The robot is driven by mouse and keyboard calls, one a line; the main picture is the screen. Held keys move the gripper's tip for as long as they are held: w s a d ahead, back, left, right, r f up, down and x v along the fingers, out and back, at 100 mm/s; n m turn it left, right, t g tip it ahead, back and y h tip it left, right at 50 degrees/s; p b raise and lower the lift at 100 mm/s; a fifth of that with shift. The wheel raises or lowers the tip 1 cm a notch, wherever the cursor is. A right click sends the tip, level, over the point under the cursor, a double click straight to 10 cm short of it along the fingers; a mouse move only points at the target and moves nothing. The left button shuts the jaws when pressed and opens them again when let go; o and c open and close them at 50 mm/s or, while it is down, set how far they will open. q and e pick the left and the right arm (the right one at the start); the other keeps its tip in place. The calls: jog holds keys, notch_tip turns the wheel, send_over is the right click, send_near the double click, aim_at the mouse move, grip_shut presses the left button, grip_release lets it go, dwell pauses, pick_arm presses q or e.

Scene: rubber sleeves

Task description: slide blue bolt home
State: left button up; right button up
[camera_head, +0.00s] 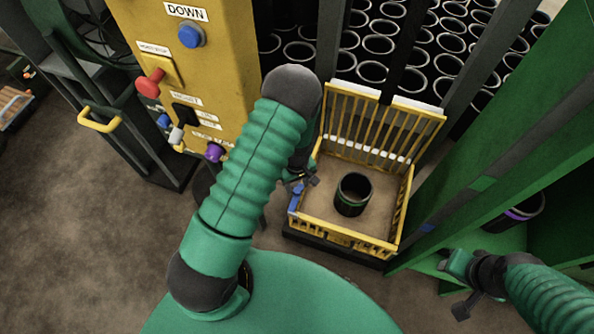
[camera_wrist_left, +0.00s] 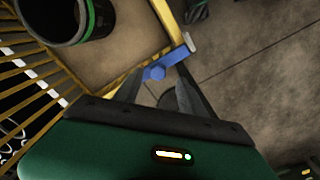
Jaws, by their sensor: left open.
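The blue bolt (camera_head: 296,195) is at the left side of a yellow barred cage (camera_head: 345,240). In the left wrist view the bolt (camera_wrist_left: 168,62) lies across the cage's yellow edge, its knob just ahead of my fingertips. My left gripper (camera_head: 304,183) is open beside the bolt; its two fingers (camera_wrist_left: 158,84) show on either side of the knob in the wrist view. I cannot tell whether they touch it. My right gripper (camera_head: 460,287) is at the lower right, away from the cage, and its jaw state is unclear.
A dark sleeve with a green band (camera_head: 352,196) stands upright inside the cage. A yellow control panel (camera_head: 190,70) with buttons is at the upper left. Green posts (camera_head: 480,180) stand right of the cage. Many black rings (camera_head: 380,45) fill the back.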

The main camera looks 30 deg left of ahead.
aim_at(297, 192)
pick_arm(q)
notch_tip(297, 192, up, 12)
jog(key=p, duration=0.2)
jog(key=shift+f, duration=0.1)
